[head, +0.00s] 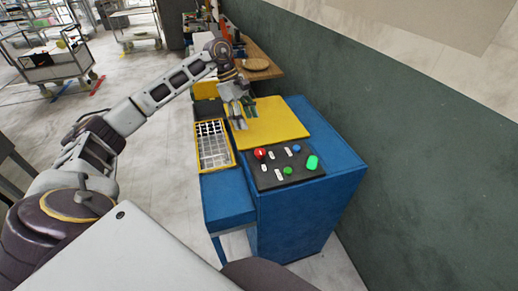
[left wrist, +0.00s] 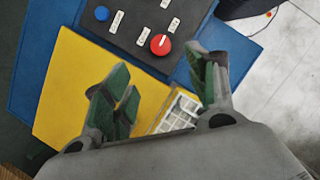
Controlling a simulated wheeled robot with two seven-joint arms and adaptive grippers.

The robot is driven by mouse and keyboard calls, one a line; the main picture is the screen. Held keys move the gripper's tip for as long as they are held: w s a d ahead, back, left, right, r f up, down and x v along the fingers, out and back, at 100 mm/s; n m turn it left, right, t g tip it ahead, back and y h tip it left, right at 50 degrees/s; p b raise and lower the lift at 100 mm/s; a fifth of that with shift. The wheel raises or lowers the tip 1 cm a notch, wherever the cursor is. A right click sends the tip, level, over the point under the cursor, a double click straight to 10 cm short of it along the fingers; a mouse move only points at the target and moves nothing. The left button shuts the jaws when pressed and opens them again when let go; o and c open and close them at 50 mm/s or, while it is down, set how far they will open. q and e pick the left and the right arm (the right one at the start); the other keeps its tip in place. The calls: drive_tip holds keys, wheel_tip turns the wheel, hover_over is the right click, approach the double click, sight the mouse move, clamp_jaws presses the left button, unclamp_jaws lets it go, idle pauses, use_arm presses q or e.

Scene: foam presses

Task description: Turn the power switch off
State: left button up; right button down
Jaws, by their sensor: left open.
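The red round knob (head: 260,154) with a white mark sits at the left corner of the black control panel (head: 290,178) on the blue machine (head: 315,215). I take it for the power switch. It also shows in the left wrist view (left wrist: 160,45), near the top and between the finger directions. My left gripper (head: 241,112) is open and empty over the yellow plate (head: 285,122), behind the knob and apart from it. Its green-padded fingers show wide apart in the left wrist view (left wrist: 165,85). My right gripper is not in view.
The panel also has a blue button (head: 296,148), green buttons (head: 288,171) and white labels. A yellow-framed grid tray (head: 213,146) lies left of the plate. A green wall (head: 400,95) runs along the right. Carts (head: 55,62) stand far left; the floor between is open.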

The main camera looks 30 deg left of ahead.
sight(260, 151)
use_arm(q)
drive_tip(key=p+x, duration=0.2)
drive_tip(key=x, duration=1.1)
drive_tip(key=shift+d+f, duration=0.15)
drive_tip(key=shift+f, duration=0.1)
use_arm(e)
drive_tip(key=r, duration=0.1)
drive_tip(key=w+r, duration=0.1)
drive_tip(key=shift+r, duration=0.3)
use_arm(q)
drive_tip(key=shift+c, duration=0.5)
drive_tip(key=c, duration=0.9)
